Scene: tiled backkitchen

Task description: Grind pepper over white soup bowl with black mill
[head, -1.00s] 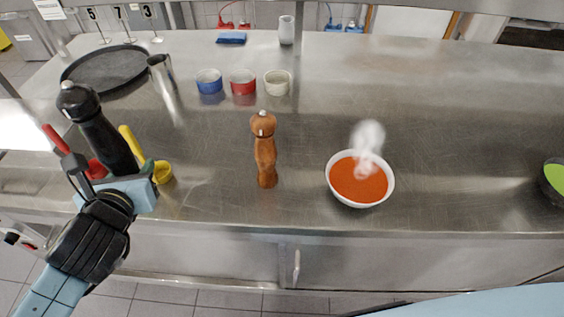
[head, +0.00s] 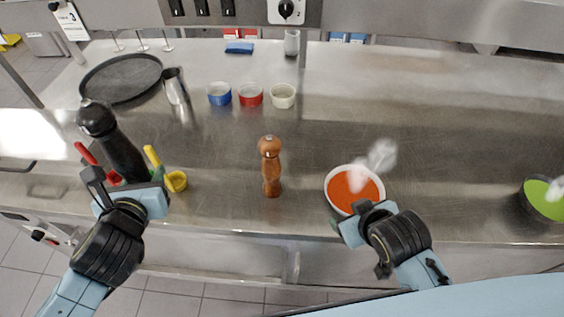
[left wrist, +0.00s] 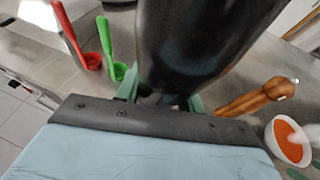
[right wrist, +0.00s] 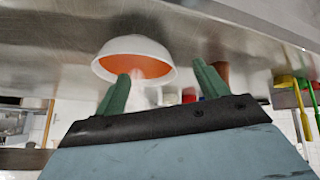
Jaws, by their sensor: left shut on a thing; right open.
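The black mill (head: 117,146) is upright with a slight tilt at the left of the counter. My left gripper (head: 128,187) is shut on its lower body; in the left wrist view the mill (left wrist: 200,40) fills the space between the fingers. The white soup bowl (head: 331,196) holds steaming orange-red soup and stands near the front edge. My right gripper (head: 354,215) is open and empty in front of the bowl, hiding part of its near rim. The right wrist view shows the bowl (right wrist: 150,46) just beyond the two green fingers.
A brown wooden mill (head: 271,168) stands between the black mill and the bowl. Red and yellow scoops (head: 176,181) lie behind my left gripper. Ramekins (head: 250,95), a metal jug (head: 174,86) and a dark pan (head: 120,78) stand behind. A green soup bowl (head: 543,200) is far right.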

